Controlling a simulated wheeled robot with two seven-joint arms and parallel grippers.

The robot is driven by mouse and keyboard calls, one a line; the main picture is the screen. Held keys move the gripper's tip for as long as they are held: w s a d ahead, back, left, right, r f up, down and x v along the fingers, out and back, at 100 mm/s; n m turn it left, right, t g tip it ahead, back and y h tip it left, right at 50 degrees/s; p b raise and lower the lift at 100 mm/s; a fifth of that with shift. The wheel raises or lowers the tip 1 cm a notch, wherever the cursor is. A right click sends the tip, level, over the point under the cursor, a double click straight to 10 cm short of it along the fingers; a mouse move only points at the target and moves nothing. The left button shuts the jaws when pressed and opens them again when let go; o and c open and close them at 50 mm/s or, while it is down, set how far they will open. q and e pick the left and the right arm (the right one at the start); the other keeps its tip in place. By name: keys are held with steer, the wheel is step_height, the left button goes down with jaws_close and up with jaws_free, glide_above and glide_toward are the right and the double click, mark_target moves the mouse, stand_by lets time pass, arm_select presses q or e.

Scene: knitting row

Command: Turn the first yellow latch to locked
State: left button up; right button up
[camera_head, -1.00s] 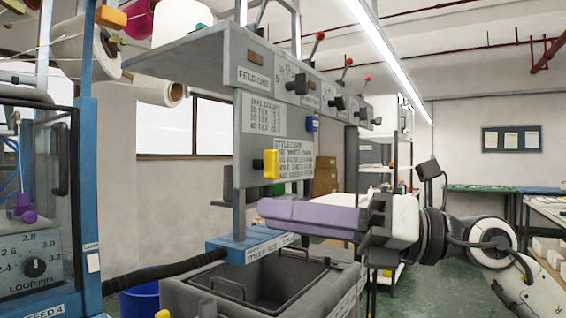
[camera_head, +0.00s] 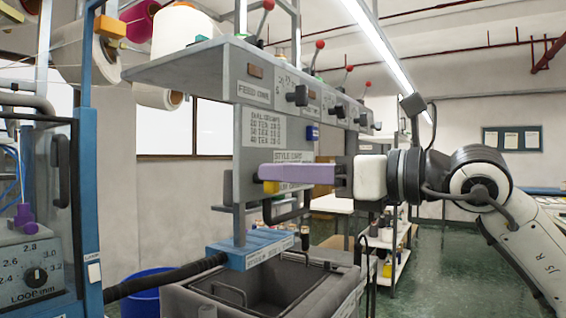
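The yellow latch (camera_head: 271,187) is on the grey upright panel (camera_head: 257,135), below the printed white cards. Only its lower end shows; the rest is hidden behind the purple finger of my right gripper (camera_head: 264,171). That finger points left across the panel and its tip is at the latch. Only one finger can be made out, so I cannot tell how wide the gripper is or whether it touches the latch. The latch's setting cannot be read. My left gripper is not in view.
A grey shelf (camera_head: 190,62) with yarn cones and red-knobbed levers (camera_head: 320,45) juts out above. Below are a blue labelled block (camera_head: 232,259) and an open grey bin (camera_head: 210,306). A blue-framed machine (camera_head: 88,200) stands at the left. Open floor (camera_head: 425,280) lies at the right.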

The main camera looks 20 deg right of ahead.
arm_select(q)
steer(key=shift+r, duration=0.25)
arm_select(e)
steer(key=shift+w+a, duration=0.35)
steer(key=shift+w, duration=0.1)
jaws_close()
